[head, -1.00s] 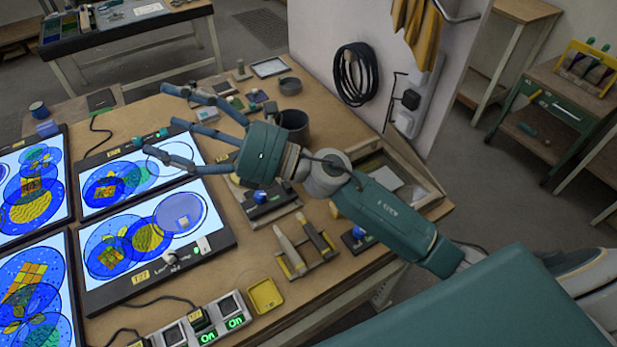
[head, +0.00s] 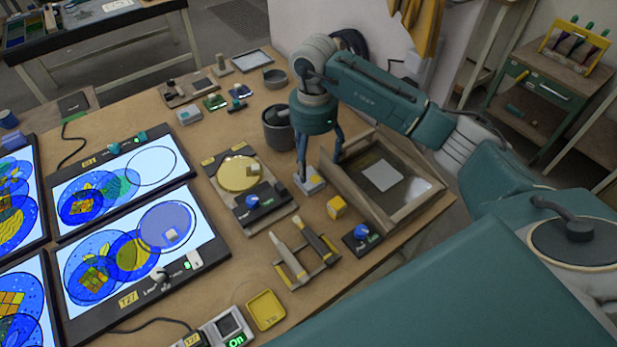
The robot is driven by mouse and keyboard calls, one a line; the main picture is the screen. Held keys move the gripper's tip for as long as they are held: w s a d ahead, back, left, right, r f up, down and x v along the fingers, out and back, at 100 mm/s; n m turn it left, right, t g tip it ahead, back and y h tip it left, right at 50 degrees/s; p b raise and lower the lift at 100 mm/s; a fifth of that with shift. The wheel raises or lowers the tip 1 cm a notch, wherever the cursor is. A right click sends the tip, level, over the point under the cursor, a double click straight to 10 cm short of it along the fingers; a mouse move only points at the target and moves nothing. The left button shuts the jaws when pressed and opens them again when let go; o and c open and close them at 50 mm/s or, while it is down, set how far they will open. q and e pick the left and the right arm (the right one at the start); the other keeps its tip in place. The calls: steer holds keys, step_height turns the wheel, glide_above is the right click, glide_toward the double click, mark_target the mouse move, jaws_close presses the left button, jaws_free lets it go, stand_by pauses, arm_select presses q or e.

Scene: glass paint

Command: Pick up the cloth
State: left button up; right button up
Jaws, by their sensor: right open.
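My right gripper (head: 319,170) points down over the bench at the left side of the wooden-framed tray. Its fingers are apart, with nothing seen held between them. A small pale block-like item (head: 310,185) lies at the left fingertip; I cannot tell if it is a folded cloth or whether the finger touches it. A yellow cloth (head: 416,22) hangs on the wall at the top, apart from the gripper. A flat pale square (head: 384,175) lies in the tray (head: 412,208); its material is unclear. My left gripper is not in view.
A dark pot (head: 278,135) stands close left of the gripper. A yellow cube (head: 337,207) and a blue-knobbed box (head: 361,238) sit by the tray. A tool rack (head: 292,268) and lit panels (head: 205,215) lie to the left.

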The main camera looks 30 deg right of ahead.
mark_target(309, 177)
steer(key=shift+f, duration=0.85)
steer(key=f+p, duration=0.3)
steer(key=f, duration=0.1)
steer(key=shift+w+a, duration=0.35)
steer(key=shift+d+f, duration=0.1)
steer(key=shift+f, duration=0.55)
steer(key=c, duration=1.2)
